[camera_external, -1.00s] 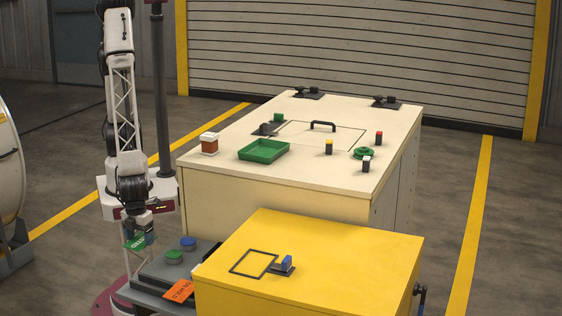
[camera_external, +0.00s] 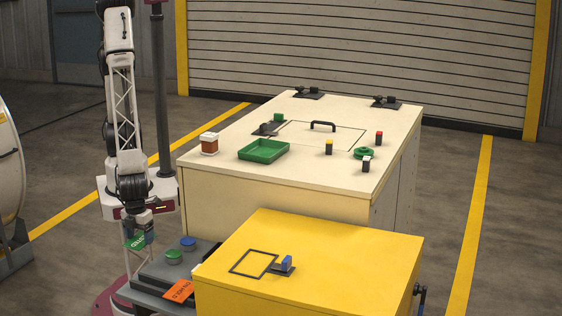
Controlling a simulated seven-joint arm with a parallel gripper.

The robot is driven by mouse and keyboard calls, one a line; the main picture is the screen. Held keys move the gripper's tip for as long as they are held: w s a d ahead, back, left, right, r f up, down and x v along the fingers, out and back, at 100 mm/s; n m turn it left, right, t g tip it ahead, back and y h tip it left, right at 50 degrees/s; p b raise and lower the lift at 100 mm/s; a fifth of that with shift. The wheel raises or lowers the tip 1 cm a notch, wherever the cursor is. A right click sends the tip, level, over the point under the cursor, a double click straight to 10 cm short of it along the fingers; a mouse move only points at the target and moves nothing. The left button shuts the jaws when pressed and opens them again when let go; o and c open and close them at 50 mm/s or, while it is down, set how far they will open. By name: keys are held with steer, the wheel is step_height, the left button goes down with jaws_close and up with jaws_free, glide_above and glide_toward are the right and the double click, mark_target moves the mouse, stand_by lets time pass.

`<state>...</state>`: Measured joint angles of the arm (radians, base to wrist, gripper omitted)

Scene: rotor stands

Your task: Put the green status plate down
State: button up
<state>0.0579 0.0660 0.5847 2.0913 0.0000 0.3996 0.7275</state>
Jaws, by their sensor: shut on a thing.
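The green status plate (camera_external: 135,242) has white lettering and hangs tilted at the lower left. My gripper (camera_external: 141,232) is shut on it, pointing down, just left of the grey side shelf (camera_external: 150,268). The plate appears to be above the shelf's left end; I cannot tell whether it touches anything. The fingertips are small and partly hidden by the plate.
An orange plate (camera_external: 180,290) lies at the shelf's front. A green knob (camera_external: 173,257) and a blue knob (camera_external: 188,243) stand on the shelf. A green tray (camera_external: 263,151) sits on the cream cabinet behind.

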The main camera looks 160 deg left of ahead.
step_height(320, 180, up, 31)
steer(key=w+a+n, duration=0.2)
steer(key=a+n, duration=0.1)
steer(key=a, duration=1.1)
steer(key=w+a+n, duration=0.2)
steer(key=a, duration=1.1)
steer(key=s+a+n, duration=0.2)
steer(key=s+a, duration=0.1)
steer(key=a, duration=0.8)
steer(key=s+a+n, duration=0.2)
steer(key=s+a, duration=0.1)
steer(key=a, duration=0.9)
steer(key=f, duration=0.4)
steer(key=shift+w+d, duration=0.15)
steer(key=shift+d, duration=0.05)
steer(key=shift+f, duration=0.45)
steer(key=shift+w, duration=0.1)
steer(key=w+a, duration=0.3)
steer(key=w, duration=0.1)
steer(key=w+a+f, duration=0.1)
steer(key=w+a, duration=0.2)
steer(key=w, duration=0.1)
steer(key=w+a, duration=0.4)
steer(key=shift+a+f, duration=0.1)
steer(key=shift+f, duration=0.1)
